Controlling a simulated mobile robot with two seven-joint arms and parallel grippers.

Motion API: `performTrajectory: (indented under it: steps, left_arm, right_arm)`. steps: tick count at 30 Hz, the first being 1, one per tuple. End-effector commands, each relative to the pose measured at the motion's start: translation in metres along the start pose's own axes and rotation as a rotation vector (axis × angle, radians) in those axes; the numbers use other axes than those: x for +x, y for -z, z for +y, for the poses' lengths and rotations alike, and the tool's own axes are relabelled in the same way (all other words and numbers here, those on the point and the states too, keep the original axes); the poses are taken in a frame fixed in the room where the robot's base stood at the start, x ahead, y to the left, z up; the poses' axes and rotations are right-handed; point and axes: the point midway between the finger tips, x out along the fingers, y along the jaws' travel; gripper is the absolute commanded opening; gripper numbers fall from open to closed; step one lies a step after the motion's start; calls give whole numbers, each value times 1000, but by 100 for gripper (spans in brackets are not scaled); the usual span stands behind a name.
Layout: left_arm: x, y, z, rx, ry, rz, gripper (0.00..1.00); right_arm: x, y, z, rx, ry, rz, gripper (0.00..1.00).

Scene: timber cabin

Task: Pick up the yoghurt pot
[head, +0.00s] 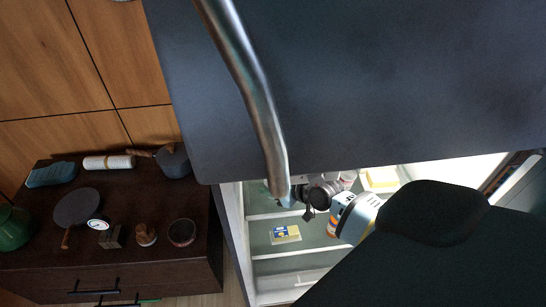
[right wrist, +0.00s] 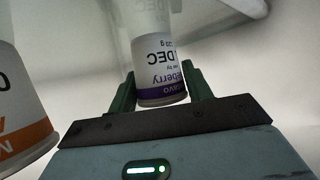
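The yoghurt pot (right wrist: 161,72), white with a purple band and dark lettering, stands out in the right wrist view. The pot's lettering is upside down in this view. In the head view my right gripper (head: 304,203) reaches into the open fridge (head: 262,268), beside the door handle's lower end; the pot is hard to make out there. My left gripper is not in view.
A second pot (right wrist: 16,115) with an orange band is close on the left in the wrist view. The fridge holds a blue-and-yellow pack (head: 285,234) and a yellow item (head: 381,179). The dark door (head: 380,80) with its metal handle (head: 255,90) overhangs. A cluttered dark cabinet (head: 150,205) stands left.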

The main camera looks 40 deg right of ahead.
Motion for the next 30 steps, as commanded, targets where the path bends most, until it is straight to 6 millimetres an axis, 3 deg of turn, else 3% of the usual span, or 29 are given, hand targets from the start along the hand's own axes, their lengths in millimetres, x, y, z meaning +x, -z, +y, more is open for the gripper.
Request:
performTrajectory:
  steps: [4, 14, 23, 30]
  left_arm:
    - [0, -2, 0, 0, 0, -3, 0]
    - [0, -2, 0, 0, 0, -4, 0]
    - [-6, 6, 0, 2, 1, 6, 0]
    - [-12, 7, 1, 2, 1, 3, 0]
  right_arm:
    - [0, 0, 0, -1, -1, 1, 24]
    - [-2, 4, 0, -2, 0, 2, 24]
    - [-19, 35, 1, -4, -1, 4, 24]
    - [-57, 16, -36, 0, 2, 0, 24]
